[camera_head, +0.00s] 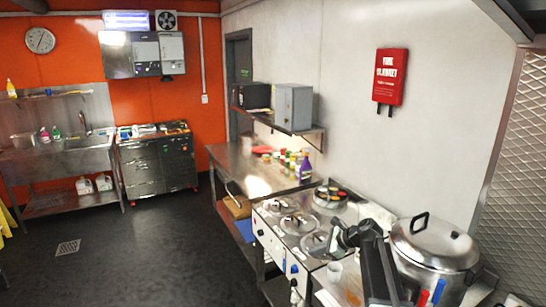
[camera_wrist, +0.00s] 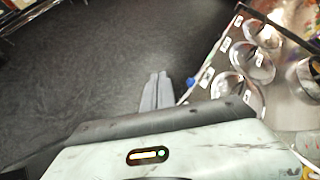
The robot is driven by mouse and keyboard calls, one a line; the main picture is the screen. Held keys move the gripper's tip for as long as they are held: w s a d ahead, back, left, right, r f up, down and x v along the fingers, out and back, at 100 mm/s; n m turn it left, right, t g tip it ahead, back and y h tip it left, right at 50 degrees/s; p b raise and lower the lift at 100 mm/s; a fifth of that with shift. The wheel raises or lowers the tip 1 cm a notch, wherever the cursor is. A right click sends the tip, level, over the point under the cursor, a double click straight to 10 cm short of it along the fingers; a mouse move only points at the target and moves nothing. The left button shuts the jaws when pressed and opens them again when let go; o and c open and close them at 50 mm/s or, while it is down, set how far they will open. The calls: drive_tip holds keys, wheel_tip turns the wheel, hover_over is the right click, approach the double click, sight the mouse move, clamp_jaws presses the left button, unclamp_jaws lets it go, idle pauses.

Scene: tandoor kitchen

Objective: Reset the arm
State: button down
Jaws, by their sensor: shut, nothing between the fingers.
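My gripper (camera_wrist: 156,82) shows in the wrist view as two grey fingers lying together, with nothing between them. They point out over the dark floor, just left of the counter's edge. In the head view my dark arm rises at the lower right, in front of the big steel pot (camera_head: 434,245) and beside the counter with round lids (camera_head: 298,223). The fingertips are hard to make out there. The same round lids show at the upper right of the wrist view (camera_wrist: 253,60), to the right of my gripper and apart from it.
Red and blue handles (camera_head: 431,293) stand by the pot, close to my arm. A white cup (camera_head: 334,272) is left of it. Bottles (camera_head: 305,167) stand farther back on the steel counter. A wall shelf (camera_head: 290,128) hangs above.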

drive_tip(key=s+a+f+n+g+h+b, duration=0.25)
drive_tip(key=s+f+n, duration=0.35)
drive_tip(key=s, duration=0.4)
drive_tip(key=s+a+f+n+g+h+b, duration=0.1)
drive_tip(key=s+a+f+n+h+b, duration=0.2)
drive_tip(key=s+f, duration=0.55)
drive_tip(key=s+d+n+g+h, duration=0.2)
drive_tip(key=s+d+n, duration=0.4)
drive_tip(key=s+n, duration=0.3)
drive_tip(key=shift+d+f+n+h+p, duration=0.3)
drive_tip(key=shift+f+n+h, duration=0.05)
drive_tip(key=shift+n, duration=0.85)
